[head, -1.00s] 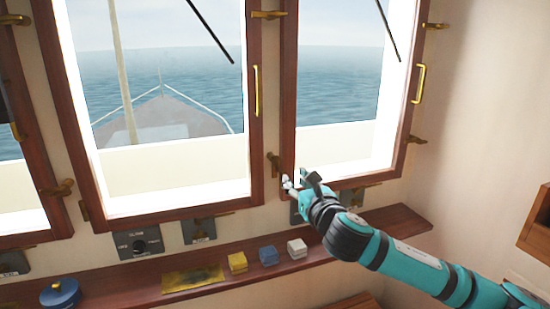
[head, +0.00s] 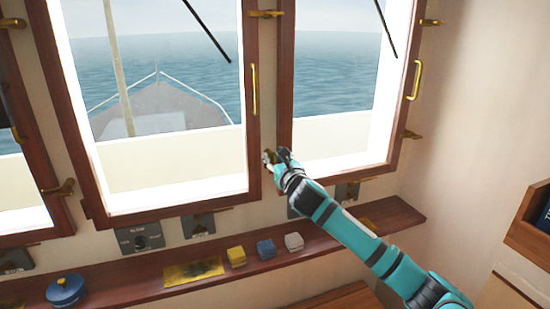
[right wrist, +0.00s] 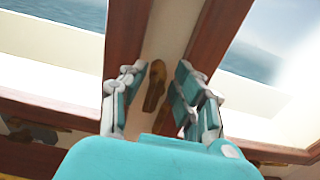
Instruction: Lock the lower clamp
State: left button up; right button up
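The lower clamp is a brass handle on the cream strip between the two wooden window frames. In the right wrist view the clamp (right wrist: 154,86) lies nearly along the strip, slightly tilted, between my fingers. In the head view my right gripper (head: 275,156) covers most of it. My right gripper (right wrist: 158,80) is open, with fingers on both sides of the clamp and gaps visible; I cannot tell how far the clamp is in depth. My left gripper is not in view.
Other brass clamps sit at the left (head: 62,188), the top middle (head: 267,13) and the right (head: 411,134). A wooden shelf (head: 330,241) below holds a yellow block (head: 236,256), a blue block (head: 266,249), a white block (head: 294,242) and a blue lidded pot (head: 66,291).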

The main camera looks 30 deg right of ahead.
grip_shut()
jog(key=m+p, duration=0.1)
jog(key=m, duration=0.1)
jog(key=shift+d+m, duration=0.15)
jog(key=shift+m, duration=0.15)
jog(key=m, duration=0.5)
jog(key=m+p, duration=0.1)
jog(key=m, duration=0.4)
jog(key=f+m, duration=0.1)
jog(key=m, duration=0.4)
jog(key=shift+s+d+p, duration=0.1)
jog(key=shift+d+p, duration=0.2)
jog(key=shift+d, duration=0.1)
dwell(0.4)
